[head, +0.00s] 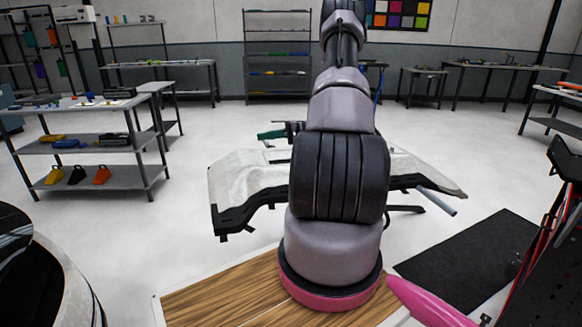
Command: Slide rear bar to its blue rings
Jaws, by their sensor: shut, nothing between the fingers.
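A pale car body panel (245,180) with a black lower edge lies across a stand in the middle of the floor, beyond my arm. My arm hides its centre. A grey-blue bar (437,201) sticks out from under the panel at the right; I cannot tell whether it is the rear bar. A green and black part (271,134) shows at the panel's far side, left of my arm. I can make out no blue rings.
A dark mat (470,262) lies on the floor at the right. A tiered workbench (92,183) with tools stands at the left. A dark rack (555,265) with red edging is close at the right edge. The pale floor around the panel is mostly clear.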

